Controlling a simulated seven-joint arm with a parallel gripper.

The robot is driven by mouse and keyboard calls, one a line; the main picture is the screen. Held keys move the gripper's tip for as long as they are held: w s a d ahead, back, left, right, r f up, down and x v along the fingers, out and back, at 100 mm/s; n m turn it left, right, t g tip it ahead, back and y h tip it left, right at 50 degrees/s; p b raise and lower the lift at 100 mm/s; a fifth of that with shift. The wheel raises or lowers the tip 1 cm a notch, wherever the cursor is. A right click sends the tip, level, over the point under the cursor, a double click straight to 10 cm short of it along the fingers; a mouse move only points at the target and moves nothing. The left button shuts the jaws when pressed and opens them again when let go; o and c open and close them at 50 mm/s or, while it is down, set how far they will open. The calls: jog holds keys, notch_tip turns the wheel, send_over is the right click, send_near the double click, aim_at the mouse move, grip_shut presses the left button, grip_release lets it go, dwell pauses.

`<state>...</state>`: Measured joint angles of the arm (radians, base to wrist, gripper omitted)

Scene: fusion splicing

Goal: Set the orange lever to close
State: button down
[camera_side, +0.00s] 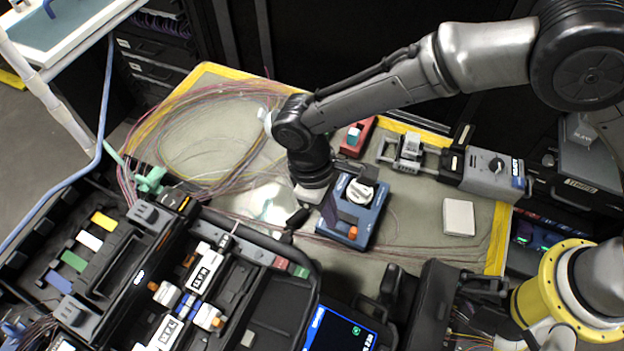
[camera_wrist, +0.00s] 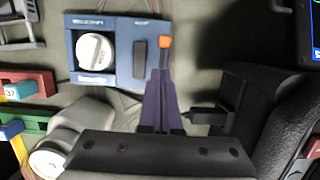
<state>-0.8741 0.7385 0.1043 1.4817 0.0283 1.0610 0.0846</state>
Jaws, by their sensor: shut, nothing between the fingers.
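The orange lever (camera_side: 353,232) sits at the near end of a blue device (camera_side: 372,222) on the mat. In the wrist view the lever (camera_wrist: 165,42) shows as a small orange block at the right edge of the blue device (camera_wrist: 122,80). A round white knob (camera_side: 359,192) is on the same device; it also shows in the wrist view (camera_wrist: 95,52). My gripper (camera_side: 331,222) is shut and empty, its purple fingers pointing at the lever. In the wrist view its fingertips (camera_wrist: 164,74) are just below the lever; I cannot tell whether they touch it.
A black splicing case (camera_side: 150,262) fills the near left. A grey tool with a knob (camera_side: 492,172) and a white box (camera_side: 459,217) are at the right. A red block (camera_side: 357,136) stands behind. Thin fibres (camera_side: 215,125) lie loosely across the mat.

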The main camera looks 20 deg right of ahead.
jog(key=shift+w+a, duration=0.6)
jog(key=v, duration=1)
jog(key=shift+d, duration=0.1)
